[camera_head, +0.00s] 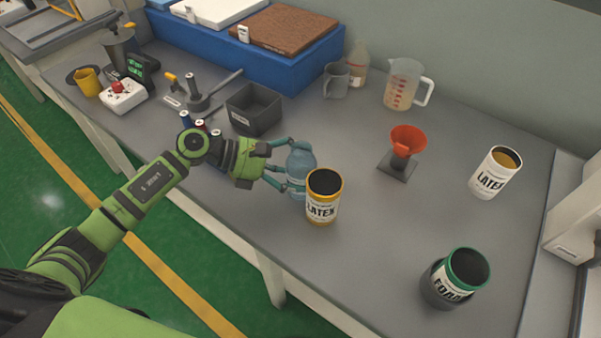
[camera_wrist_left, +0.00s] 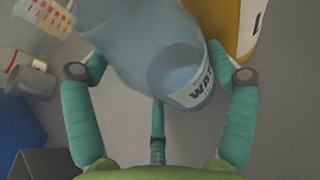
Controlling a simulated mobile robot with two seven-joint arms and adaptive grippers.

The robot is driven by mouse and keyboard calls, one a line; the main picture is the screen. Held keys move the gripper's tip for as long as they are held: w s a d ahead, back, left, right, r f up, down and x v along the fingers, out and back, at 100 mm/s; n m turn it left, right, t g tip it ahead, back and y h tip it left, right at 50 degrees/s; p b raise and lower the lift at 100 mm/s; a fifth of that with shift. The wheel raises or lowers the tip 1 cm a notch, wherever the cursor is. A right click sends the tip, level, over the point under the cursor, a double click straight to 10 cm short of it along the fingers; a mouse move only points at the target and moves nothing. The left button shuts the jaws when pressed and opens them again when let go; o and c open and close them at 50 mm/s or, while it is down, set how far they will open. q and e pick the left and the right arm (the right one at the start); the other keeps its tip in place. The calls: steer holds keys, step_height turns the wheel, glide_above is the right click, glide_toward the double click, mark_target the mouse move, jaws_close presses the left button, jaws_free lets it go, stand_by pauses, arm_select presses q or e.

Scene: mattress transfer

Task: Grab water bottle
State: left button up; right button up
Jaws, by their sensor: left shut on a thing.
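A clear blue water bottle (camera_head: 301,163) stands near the middle of the table, just behind and left of a yellow-rimmed latex can (camera_head: 323,200). My left gripper (camera_head: 287,172) is shut on the bottle, with its teal fingers on either side of it. In the left wrist view the bottle (camera_wrist_left: 150,45) fills the upper middle between the fingers of the gripper (camera_wrist_left: 158,75), and its white label shows the start of a word. The bottle looks tilted in that view. The bottle's lower front is partly hidden by the latex can. My right gripper is not in view.
The yellow latex can stands close beside the bottle. A grey bin (camera_head: 253,112) lies behind my left wrist. An orange funnel (camera_head: 407,140), a measuring jug (camera_head: 404,84), a white latex can (camera_head: 495,173) and a green-rimmed can (camera_head: 462,273) stand to the right.

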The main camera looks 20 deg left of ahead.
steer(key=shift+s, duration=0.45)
arm_select(q)
steer(key=shift+r, duration=0.1)
